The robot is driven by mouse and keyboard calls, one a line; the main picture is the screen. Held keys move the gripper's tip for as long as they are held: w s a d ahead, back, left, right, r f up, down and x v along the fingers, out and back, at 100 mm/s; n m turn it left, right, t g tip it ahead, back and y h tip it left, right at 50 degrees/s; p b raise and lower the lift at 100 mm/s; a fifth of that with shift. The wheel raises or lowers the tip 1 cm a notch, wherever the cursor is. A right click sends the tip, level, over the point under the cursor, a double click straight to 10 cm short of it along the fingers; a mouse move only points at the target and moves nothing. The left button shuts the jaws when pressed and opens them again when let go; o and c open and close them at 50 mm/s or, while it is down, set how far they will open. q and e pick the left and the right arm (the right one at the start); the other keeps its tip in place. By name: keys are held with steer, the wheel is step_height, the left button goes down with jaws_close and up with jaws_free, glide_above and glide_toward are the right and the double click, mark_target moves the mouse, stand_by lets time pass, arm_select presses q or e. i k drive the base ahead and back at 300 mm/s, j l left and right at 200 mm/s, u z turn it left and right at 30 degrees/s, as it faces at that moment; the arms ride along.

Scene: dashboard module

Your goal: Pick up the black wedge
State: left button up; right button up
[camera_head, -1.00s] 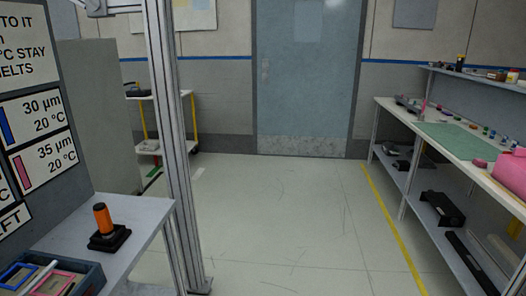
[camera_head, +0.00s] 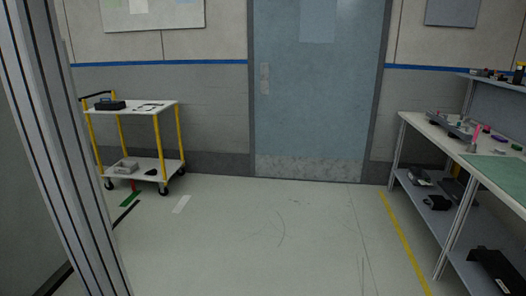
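I cannot make out a black wedge for certain. A small black object (camera_head: 110,104) lies on the top of the white and yellow cart at the left, too small to tell its shape. Other dark objects lie on the lower shelf of the bench at the right: a small one (camera_head: 437,202) and a larger one (camera_head: 497,268) cut by the frame edge. Neither of my grippers is in view.
A metal post (camera_head: 65,150) stands close at the left. The cart (camera_head: 165,104) stands near the back wall. The workbench (camera_head: 440,138) with a green mat (camera_head: 500,173) runs along the right. The floor (camera_head: 270,240) up to the grey door (camera_head: 315,90) is clear.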

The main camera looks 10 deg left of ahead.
mark_target(153, 172)
steer(key=i, duration=1)
steer(key=i+l+u, duration=0.15)
steer(key=i, duration=0.9)
steer(key=i+j+u, duration=0.25)
steer(key=i+u, duration=0.15)
steer(key=i, duration=0.35)
steer(key=i+u, duration=0.4)
steer(key=i, duration=0.35)
steer(key=i+l+u, duration=0.15)
steer(key=i+u, duration=0.3)
steer(key=i, duration=0.3)
